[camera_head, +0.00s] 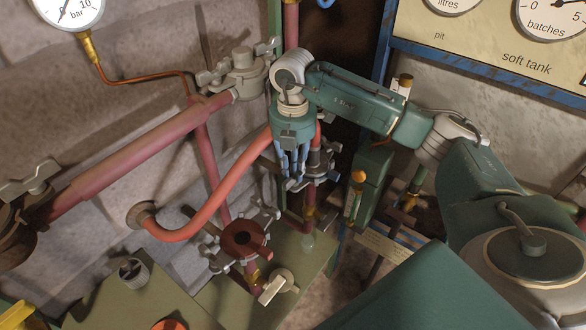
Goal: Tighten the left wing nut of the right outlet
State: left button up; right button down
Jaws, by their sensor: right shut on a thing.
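The right outlet (318,172) is a grey clamped joint on a dark reddish upright pipe, right of centre. My right gripper (291,182) points down at its left side, its blue fingers shut on what appears to be the left wing nut. The fingers mostly hide that nut, so its angle cannot be told. Part of the clamp shows to the right of the fingers. My left gripper is not in view.
An orange-red curved pipe (205,220) passes just left of my right gripper. A thick reddish pipe (140,150) with grey clamps runs along the wall. A valve with a pale handle (272,290) sits below the left outlet. A brass-topped fitting (357,178) stands to the right.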

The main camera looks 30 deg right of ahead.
aim_at(294, 172)
jog(key=c, duration=1.6)
grip_release()
jog(key=shift+w+d+r, duration=0.1)
notch_tip(294, 172, up, 12)
